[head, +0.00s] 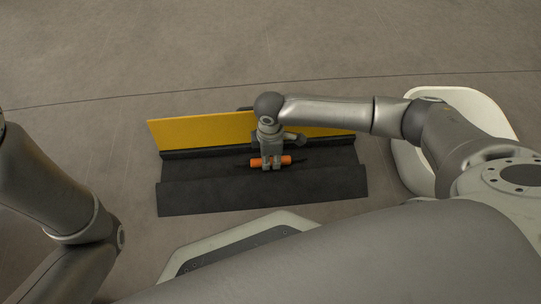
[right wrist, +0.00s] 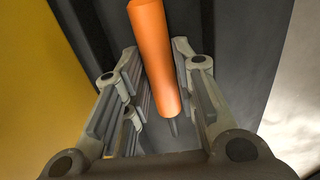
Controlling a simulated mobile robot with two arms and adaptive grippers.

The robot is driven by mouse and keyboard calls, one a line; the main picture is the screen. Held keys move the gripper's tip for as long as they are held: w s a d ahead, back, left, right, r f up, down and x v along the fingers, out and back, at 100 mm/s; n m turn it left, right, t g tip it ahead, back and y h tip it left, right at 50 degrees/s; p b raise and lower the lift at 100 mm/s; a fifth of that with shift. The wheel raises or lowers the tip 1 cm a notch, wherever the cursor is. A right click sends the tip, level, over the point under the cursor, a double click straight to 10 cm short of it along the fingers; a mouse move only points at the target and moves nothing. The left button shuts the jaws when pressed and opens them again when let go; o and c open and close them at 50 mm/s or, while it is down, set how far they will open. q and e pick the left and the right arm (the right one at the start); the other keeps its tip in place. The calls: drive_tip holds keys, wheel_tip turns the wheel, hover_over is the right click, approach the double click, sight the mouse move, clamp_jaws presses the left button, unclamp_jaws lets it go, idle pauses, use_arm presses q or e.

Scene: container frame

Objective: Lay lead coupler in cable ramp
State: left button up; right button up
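The lead coupler (head: 271,161) is an orange cylinder with thin dark leads at its ends. My right gripper (head: 272,165) reaches down over it, with its fingers shut on either side of the orange body. In the right wrist view the coupler (right wrist: 156,60) lies between the two fingers (right wrist: 160,75). The cable ramp (head: 262,191) is black, with its yellow lid (head: 205,131) raised along the far side. The coupler is over the middle of the black ramp; I cannot tell whether it touches the channel. Only my left arm shows at the left; its gripper is out of view.
A pale rounded object (head: 408,168) stands right of the ramp, partly behind my right arm. The grey floor (head: 200,60) beyond the ramp is clear.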

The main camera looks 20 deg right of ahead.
sight(271, 159)
drive_tip(key=o, duration=0.3)
drive_tip(key=shift+o, duration=0.2)
drive_tip(key=shift+r, duration=0.1)
wheel_tip(271, 159, up, 12)
drive_tip(key=p, duration=0.9)
